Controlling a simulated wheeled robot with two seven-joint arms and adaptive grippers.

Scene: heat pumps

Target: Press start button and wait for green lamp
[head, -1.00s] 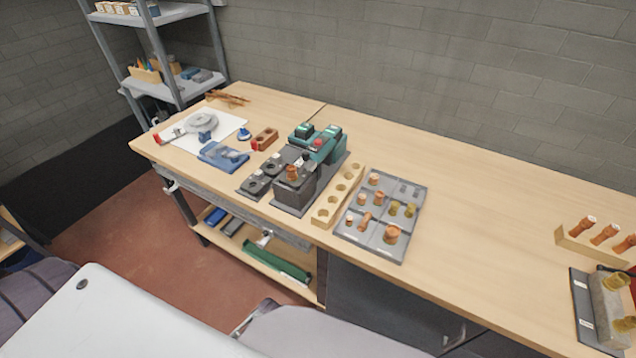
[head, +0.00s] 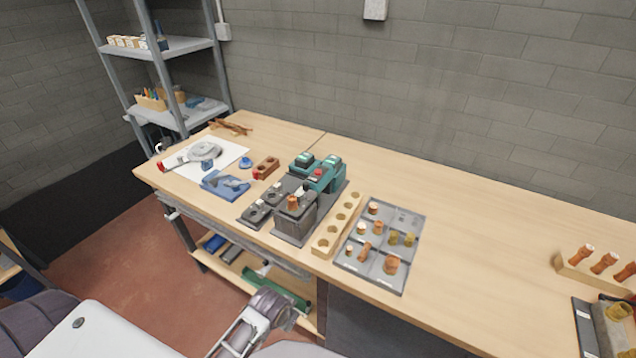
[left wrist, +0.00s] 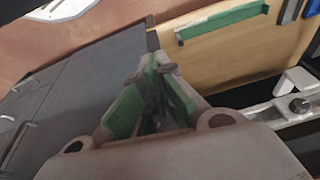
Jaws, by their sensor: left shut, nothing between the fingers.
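A dark grey and teal machine (head: 312,205) stands on the workbench, left of the middle in the head view. A red button (head: 316,173) sits on its teal part, between two teal blocks with green tops (head: 304,160) (head: 332,160). I cannot tell which is the start button or the lamp, or whether anything is lit. A copper fitting (head: 292,203) sits on the dark front block. My left gripper (left wrist: 152,72) shows in the left wrist view, its green-padded fingers shut and empty, below the bench top and apart from the machine. My right gripper is out of view.
A wooden block with holes (head: 337,225) and a grey tray of fittings (head: 382,245) stand right of the machine. A blue tray (head: 224,186) lies left. A lower shelf holds a green object (head: 275,287).

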